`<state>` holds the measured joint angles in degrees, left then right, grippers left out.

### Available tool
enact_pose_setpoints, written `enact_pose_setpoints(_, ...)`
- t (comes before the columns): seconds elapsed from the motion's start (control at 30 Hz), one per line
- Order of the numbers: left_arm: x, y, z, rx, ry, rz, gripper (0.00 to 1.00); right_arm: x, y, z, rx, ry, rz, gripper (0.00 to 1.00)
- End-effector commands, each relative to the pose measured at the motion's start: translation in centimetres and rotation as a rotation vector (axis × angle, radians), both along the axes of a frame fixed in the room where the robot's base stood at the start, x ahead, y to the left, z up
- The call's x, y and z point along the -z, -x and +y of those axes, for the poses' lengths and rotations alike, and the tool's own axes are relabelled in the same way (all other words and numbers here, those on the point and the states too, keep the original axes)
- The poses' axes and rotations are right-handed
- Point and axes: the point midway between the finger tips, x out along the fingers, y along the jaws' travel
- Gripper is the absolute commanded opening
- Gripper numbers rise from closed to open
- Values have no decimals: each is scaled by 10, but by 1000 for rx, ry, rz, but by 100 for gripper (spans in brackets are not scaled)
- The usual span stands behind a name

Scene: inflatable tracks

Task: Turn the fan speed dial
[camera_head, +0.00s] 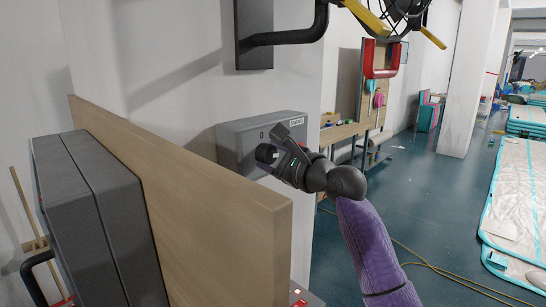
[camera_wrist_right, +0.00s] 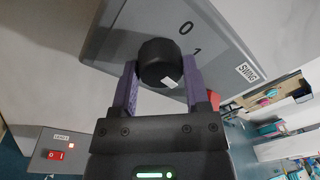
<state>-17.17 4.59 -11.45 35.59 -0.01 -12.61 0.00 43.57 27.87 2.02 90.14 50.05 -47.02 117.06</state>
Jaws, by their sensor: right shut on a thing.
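The dial is a round black knob (camera_wrist_right: 160,62) with a white mark on its side. It sits on the face of a grey wall box (camera_head: 235,135), which also shows in the right wrist view (camera_wrist_right: 120,40) with the numbers 0 and 1 beside the knob. My right gripper (camera_wrist_right: 158,85) has its purple fingers on either side of the knob, closed on it. In the head view the right gripper (camera_head: 275,147) is against the front of the box and hides the knob. My left gripper is in neither view.
A wooden board (camera_head: 190,195) and a dark grey case (camera_head: 95,215) stand at front left. A fan (camera_head: 405,8) hangs at the top on a black bracket (camera_head: 285,38).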

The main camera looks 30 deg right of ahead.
Motion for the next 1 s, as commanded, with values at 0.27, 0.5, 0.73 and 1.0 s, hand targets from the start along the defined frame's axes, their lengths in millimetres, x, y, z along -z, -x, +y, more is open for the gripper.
enact_pose_setpoints(0.27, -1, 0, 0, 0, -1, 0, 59, 0, 0, 0, 0, 24, -6, 0)
enact_pose_setpoints(0.5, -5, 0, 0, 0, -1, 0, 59, 1, 0, 0, 1, 146, -48, 0)
enact_pose_setpoints(0.73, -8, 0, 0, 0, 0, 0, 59, 1, 0, -1, 1, 343, -117, 0)
enact_pose_setpoints(1.0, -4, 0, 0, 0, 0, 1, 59, 3, 0, -1, 0, 586, -203, 0)
